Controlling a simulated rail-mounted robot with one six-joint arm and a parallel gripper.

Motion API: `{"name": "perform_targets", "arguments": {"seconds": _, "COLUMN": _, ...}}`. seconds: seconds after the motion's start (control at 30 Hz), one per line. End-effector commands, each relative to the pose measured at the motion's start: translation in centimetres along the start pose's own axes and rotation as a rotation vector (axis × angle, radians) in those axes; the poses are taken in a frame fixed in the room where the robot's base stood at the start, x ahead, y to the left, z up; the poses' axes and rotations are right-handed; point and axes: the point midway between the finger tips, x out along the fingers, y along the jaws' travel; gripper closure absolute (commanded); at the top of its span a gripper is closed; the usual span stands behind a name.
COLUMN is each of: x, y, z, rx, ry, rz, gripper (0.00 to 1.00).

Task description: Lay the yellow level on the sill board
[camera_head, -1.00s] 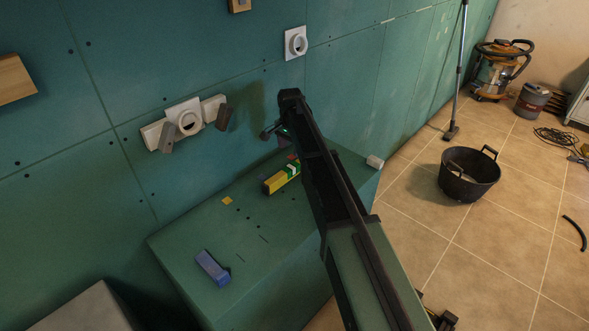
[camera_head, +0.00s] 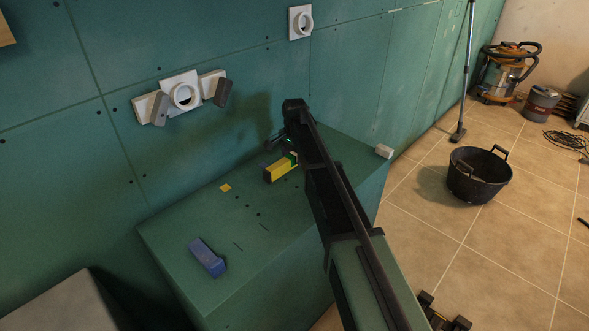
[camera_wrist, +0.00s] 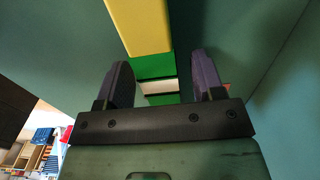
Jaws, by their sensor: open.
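The yellow level (camera_head: 279,169), with a green, white and black section, lies on top of the green boxed ledge (camera_head: 180,235). My gripper (camera_head: 283,143) is at the level's far part in the head view, where my arm hides some of it. In the wrist view my gripper (camera_wrist: 164,76) is open, with one finger on each side of the level's green and white section (camera_wrist: 157,86); the yellow part (camera_wrist: 138,25) extends beyond. I cannot tell whether the fingers touch it. A wooden board (camera_head: 5,27) shows at the upper left edge; I cannot tell whether it is the sill board.
A blue block (camera_head: 207,258) and a small yellow piece (camera_head: 225,188) lie on the ledge. A white block (camera_head: 383,151) sits at its far right corner. A white socket with grey pieces (camera_head: 182,96) is on the wall. A black bucket (camera_head: 479,176) stands on the floor.

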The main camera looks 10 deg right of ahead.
Motion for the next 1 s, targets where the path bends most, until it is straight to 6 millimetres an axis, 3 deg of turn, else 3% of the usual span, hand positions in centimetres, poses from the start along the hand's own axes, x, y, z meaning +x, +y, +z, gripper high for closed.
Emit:
{"name": "perform_targets", "arguments": {"seconds": 0.2, "x": 0.0, "y": 0.0, "z": 0.0, "rx": 0.0, "ry": 0.0, "rz": 0.0, "gripper": 0.41}}
{"name": "perform_targets", "arguments": {"seconds": 0.57, "x": -0.1, "y": 0.0, "z": 0.0, "rx": 0.0, "ry": 0.0, "rz": 0.0, "gripper": 0.96}}
{"name": "perform_targets", "arguments": {"seconds": 0.83, "x": -0.2, "y": 0.0, "z": 0.0, "rx": 0.0, "ry": 0.0, "rz": 0.0, "gripper": 0.98}}
{"name": "perform_targets", "arguments": {"seconds": 1.0, "x": -1.3, "y": 0.0, "z": 0.0, "rx": 0.0, "ry": 0.0, "rz": 0.0, "gripper": 0.98}}
